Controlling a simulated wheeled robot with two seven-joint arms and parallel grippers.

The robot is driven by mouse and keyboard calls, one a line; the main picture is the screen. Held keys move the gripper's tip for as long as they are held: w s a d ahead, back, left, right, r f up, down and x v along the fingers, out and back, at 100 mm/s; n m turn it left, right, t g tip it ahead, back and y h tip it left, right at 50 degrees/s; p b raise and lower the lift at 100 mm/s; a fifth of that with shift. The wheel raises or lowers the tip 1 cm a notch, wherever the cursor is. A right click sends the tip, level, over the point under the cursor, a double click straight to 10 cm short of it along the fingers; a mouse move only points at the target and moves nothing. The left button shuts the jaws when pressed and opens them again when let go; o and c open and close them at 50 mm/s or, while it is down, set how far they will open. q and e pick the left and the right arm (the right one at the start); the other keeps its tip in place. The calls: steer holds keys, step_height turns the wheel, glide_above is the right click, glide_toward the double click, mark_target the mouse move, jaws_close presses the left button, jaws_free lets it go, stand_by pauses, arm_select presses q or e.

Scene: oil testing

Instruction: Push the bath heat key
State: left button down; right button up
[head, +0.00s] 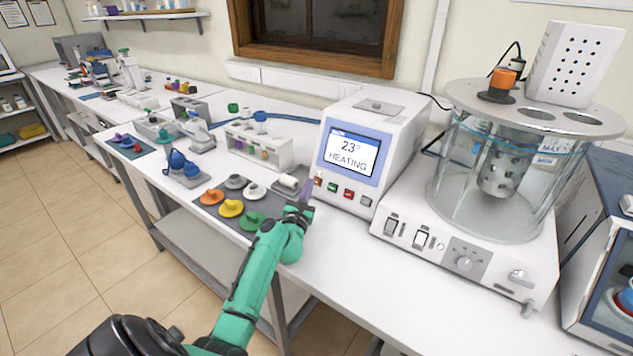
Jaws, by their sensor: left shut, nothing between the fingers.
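A white controller box (372,143) stands on the bench, its blue-framed screen (351,153) reading about "23°" and "HEATING". Below the screen is a row of small keys: a green key (333,188), a red key (349,194) and a grey key (366,201), with an orange-red one at the left end. Their labels are too small to read. The glass bath (497,170) stands to the right on a white base with switches and a knob (464,262). My left gripper (306,190) is shut and empty, just left of the key row; I cannot tell whether it touches the box. My right gripper is out of view.
A grey mat (217,211) with coloured caps lies left of my gripper. The bench front (345,247) below the controller is clear. A blue-framed cabinet (605,290) stands at the right edge.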

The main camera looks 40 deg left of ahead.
arm_select(q)
steer(key=shift+s+r+p, duration=0.3)
steer(key=shift+s+p, duration=0.2)
steer(key=shift+s, duration=0.1)
steer(key=shift+s+r+p, duration=0.25)
steer(key=shift+s+p, duration=0.25)
steer(key=shift+s, duration=0.1)
steer(key=shift+s+r+p, duration=0.3)
steer(key=shift+s+p, duration=0.2)
steer(key=shift+s, duration=0.1)
steer(key=shift+s+r, duration=0.1)
steer(key=shift+s, duration=0.45)
